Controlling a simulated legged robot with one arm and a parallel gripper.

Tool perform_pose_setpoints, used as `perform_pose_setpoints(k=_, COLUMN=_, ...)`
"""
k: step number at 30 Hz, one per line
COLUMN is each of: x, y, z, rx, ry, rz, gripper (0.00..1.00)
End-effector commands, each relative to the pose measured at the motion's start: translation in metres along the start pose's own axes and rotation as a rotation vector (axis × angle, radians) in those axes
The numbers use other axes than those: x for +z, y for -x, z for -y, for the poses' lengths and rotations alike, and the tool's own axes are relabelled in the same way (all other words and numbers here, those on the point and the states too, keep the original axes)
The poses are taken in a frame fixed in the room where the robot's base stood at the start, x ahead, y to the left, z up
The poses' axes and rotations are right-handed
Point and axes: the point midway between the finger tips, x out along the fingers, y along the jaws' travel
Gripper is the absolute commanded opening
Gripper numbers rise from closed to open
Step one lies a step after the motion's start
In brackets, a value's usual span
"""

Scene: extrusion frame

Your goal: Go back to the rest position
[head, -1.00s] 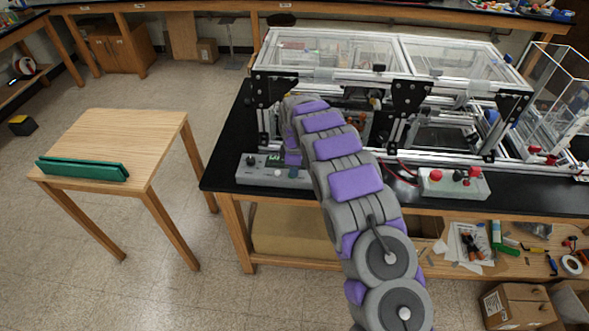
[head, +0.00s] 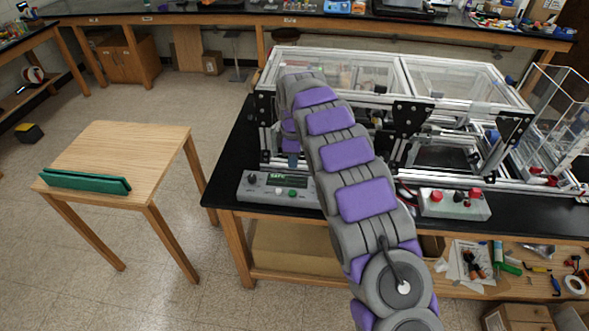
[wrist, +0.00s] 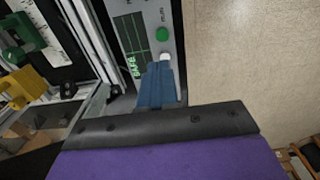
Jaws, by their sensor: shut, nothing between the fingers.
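My gripper (wrist: 158,88) shows in the wrist view as blue fingers held together, with nothing between them. In the head view its bluish tip (head: 290,146) hangs at the far end of my purple and grey arm, in front of the extrusion frame (head: 400,56) and above the grey control box (head: 256,193). In the wrist view, the control box (wrist: 146,38) lies beyond the fingers, with a green display reading "SAFE", a green button and a white button. I cannot tell whether the fingertips touch the box. My arm hides part of the frame.
A second box (head: 455,204) with red knobs stands right on the black bench (head: 226,180). Clear panels (head: 560,120) stand at the far right. A wooden table (head: 125,150) with a green object (head: 85,181) stands left, with open floor between it and the bench.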

Motion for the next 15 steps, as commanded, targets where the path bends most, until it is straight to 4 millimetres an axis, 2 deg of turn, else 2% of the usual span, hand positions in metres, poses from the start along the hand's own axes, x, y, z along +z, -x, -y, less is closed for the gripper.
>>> perform_pose_setpoints(k=8, x=0.0054, y=0.0040, z=-0.0002, rx=-0.001, ry=-0.002, rz=-0.004, gripper=0.00)
perform_pose_setpoints(k=15, x=0.0018, y=0.0040, z=0.0000, rx=0.000, ry=-0.002, rz=-0.001, gripper=0.00)
